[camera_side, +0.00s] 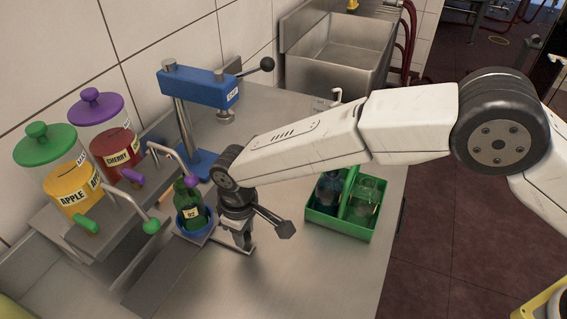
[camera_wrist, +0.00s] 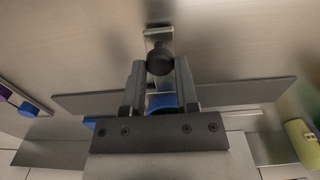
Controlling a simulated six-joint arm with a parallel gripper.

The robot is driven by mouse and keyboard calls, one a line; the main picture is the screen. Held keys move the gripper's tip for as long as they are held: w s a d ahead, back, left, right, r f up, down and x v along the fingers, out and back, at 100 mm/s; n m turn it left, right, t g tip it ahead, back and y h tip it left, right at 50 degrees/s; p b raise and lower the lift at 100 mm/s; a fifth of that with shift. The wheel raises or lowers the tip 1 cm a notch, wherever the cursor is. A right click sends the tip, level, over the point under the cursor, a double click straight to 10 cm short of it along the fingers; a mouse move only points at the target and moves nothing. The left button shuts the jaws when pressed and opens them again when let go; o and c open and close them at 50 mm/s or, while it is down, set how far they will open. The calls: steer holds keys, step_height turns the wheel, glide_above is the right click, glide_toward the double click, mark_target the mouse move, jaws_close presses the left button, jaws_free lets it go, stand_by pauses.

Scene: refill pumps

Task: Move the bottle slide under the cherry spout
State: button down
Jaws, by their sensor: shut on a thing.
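The bottle slide shows as a blue cup (camera_side: 207,233) on a grey rail (camera_side: 165,277), with a green bottle (camera_side: 190,207) upright in it. The cherry spout (camera_side: 168,155) ends in a purple tip (camera_side: 190,181), which overlaps the bottle's neck in the side view; I cannot tell whether they line up exactly. My gripper (camera_side: 240,240) is low beside the cup. In the wrist view its jaws (camera_wrist: 160,75) are shut on the slide's dark round knob (camera_wrist: 160,60), with part of the blue cup (camera_wrist: 162,103) behind.
The apple spout's green tip (camera_side: 151,226) is nearer the front. The cherry jar (camera_side: 112,140) and apple jar (camera_side: 70,180) stand at left. A blue press (camera_side: 200,88) stands behind. A green crate (camera_side: 322,223) with bottles is right of my gripper; a sink (camera_side: 340,65) lies beyond.

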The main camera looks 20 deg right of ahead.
steer(key=shift+s, duration=0.1)
steer(key=shift+s+a, duration=1.15)
steer(key=shift+a, duration=0.05)
steer(key=shift+c, duration=1.4)
jaws_free()
steer(key=shift+r, duration=0.1)
step_height(320, 180, up, 8)
steer(key=shift+f, duration=0.2)
